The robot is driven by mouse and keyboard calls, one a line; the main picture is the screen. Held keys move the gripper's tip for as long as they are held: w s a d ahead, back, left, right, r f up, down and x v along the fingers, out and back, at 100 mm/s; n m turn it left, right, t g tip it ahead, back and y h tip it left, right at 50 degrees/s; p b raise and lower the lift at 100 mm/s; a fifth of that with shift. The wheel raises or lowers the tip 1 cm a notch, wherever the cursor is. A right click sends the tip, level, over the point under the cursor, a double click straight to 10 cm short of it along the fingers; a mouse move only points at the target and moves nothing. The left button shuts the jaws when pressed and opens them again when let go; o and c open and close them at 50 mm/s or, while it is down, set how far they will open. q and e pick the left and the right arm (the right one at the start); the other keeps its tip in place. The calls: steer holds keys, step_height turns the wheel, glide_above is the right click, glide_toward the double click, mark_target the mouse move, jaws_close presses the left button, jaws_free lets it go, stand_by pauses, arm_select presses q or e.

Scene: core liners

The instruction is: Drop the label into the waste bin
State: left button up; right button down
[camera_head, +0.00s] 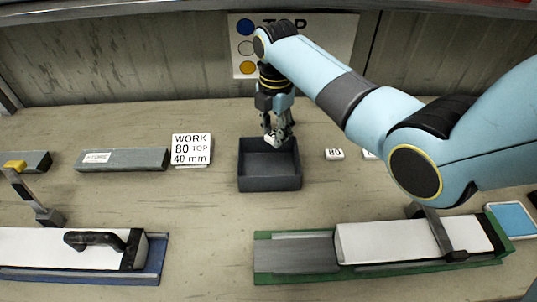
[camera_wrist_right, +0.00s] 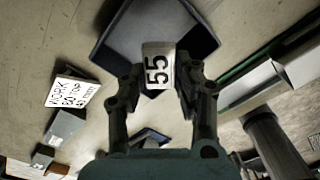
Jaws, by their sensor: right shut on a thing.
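My right gripper (camera_head: 278,133) is over the dark grey open-topped waste bin (camera_head: 270,184). In the right wrist view my right gripper (camera_wrist_right: 158,80) is shut on a small white label (camera_wrist_right: 158,66) marked "55". The label is in front of the bin (camera_wrist_right: 205,38) in that view, with the bin's floor and walls showing behind it. The bin looks empty where its inside shows. My left gripper is not in view.
A white label (camera_head: 334,154) marked "80" lies right of the bin. A "WORK 80 TOP 40 mm" sign (camera_head: 191,149) and a grey block (camera_head: 122,160) stand to the left. A green tray (camera_head: 375,263) and a blue tray (camera_head: 80,275) hold long pale pieces in front.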

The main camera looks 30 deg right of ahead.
steer(key=shift+f, duration=0.3)
steer(key=shift+s+a+f, duration=0.1)
steer(key=shift+s+f, duration=0.05)
steer(key=shift+f, duration=0.15)
step_height(320, 180, down, 4)
steer(key=b, duration=0.3)
steer(key=shift+f+b, duration=0.2)
steer(key=shift+b, duration=0.2)
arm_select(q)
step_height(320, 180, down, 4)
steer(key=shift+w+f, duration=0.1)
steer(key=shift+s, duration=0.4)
arm_select(e)
steer(key=c, duration=0.9)
jaws_free()
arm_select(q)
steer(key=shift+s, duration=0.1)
arm_select(e)
step_height(320, 180, up, 12)
